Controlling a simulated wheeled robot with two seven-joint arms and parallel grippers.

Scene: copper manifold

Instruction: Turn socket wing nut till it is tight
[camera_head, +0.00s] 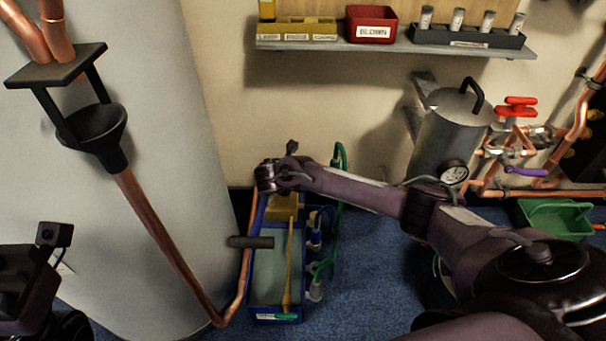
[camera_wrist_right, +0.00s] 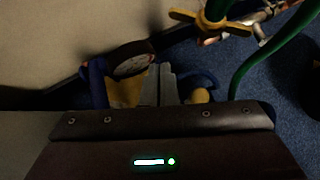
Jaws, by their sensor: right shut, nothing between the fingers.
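A yellow wing-shaped nut (camera_wrist_right: 212,22) shows at the top of the right wrist view, next to copper pipework. It stands apart from my right gripper (camera_wrist_right: 160,85), whose pale fingers are together and empty. I cannot tell which part of the head view is this nut. In the head view my right gripper (camera_head: 268,177) is above the far end of a blue tray, with the arm reaching in from the right. Its fingers are hard to make out there. Dark parts of my left arm, with a small camera box, show at the lower left; the left fingers cannot be made out.
The blue tray (camera_head: 247,285) stands on the blue carpet. A grey canister (camera_head: 445,135), a gauge (camera_head: 454,173) and copper pipes with red (camera_head: 515,108) and purple (camera_head: 526,171) handles stand at right. A black funnel (camera_head: 95,135) on copper pipe is at left. A shelf (camera_head: 330,47) crosses the wall.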

